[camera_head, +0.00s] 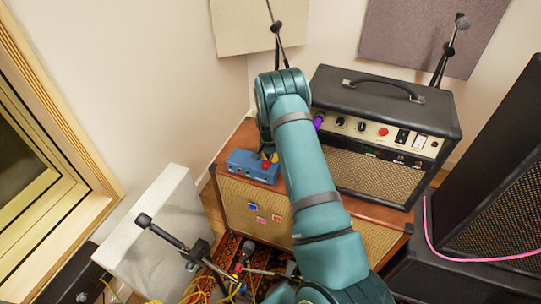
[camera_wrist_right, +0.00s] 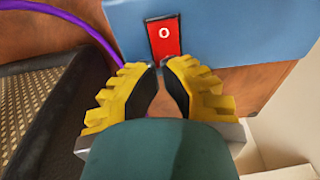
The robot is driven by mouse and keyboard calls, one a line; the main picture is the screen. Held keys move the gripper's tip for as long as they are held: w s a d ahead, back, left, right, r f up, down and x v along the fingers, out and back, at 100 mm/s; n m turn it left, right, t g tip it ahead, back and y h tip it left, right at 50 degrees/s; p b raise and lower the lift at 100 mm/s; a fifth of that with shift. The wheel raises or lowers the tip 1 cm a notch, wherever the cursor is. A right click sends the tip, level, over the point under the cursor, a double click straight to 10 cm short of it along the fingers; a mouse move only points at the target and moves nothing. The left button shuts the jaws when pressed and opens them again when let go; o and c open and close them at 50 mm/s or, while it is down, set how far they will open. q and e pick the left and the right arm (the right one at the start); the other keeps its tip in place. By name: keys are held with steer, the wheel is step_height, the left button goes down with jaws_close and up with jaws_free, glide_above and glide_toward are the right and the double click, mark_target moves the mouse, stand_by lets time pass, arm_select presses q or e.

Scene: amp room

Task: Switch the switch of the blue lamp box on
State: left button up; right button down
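The blue lamp box (camera_head: 245,166) sits on top of the wooden speaker cabinet in the head view, left of the amplifier. It fills the upper part of the right wrist view (camera_wrist_right: 235,30). Its red rocker switch (camera_wrist_right: 165,38) has a black frame and a white "O" near the upper end. My right gripper (camera_wrist_right: 159,66) has yellow ribbed fingers with black pads. Its tips are together just below the switch in the picture; I cannot tell whether they touch it. In the head view my right gripper (camera_head: 269,161) is at the box's right part, partly hidden by my arm. My left gripper is out of view.
A black amplifier (camera_head: 375,105) stands right of my arm on the wooden cabinet (camera_head: 235,200). A purple cable (camera_wrist_right: 75,15) runs beside the box. Microphone stands (camera_head: 170,238) and cables lie below in front. A white panel (camera_head: 150,230) stands at left.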

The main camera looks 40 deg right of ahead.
mark_target(269, 162)
steer(key=shift+d+f+b, duration=0.1)
steer(key=shift+f+b, duration=0.4)
steer(key=shift+b, duration=0.05)
steer(key=shift+r, duration=0.2)
steer(key=shift+r+p, duration=0.5)
steer(key=shift+r, duration=0.25)
steer(key=shift+r, duration=0.1)
steer(key=shift+r, duration=0.3)
step_height(269, 162, up, 11)
steer(key=a, duration=0.1)
steer(key=shift+s+a, duration=0.15)
steer(key=shift+s, duration=0.15)
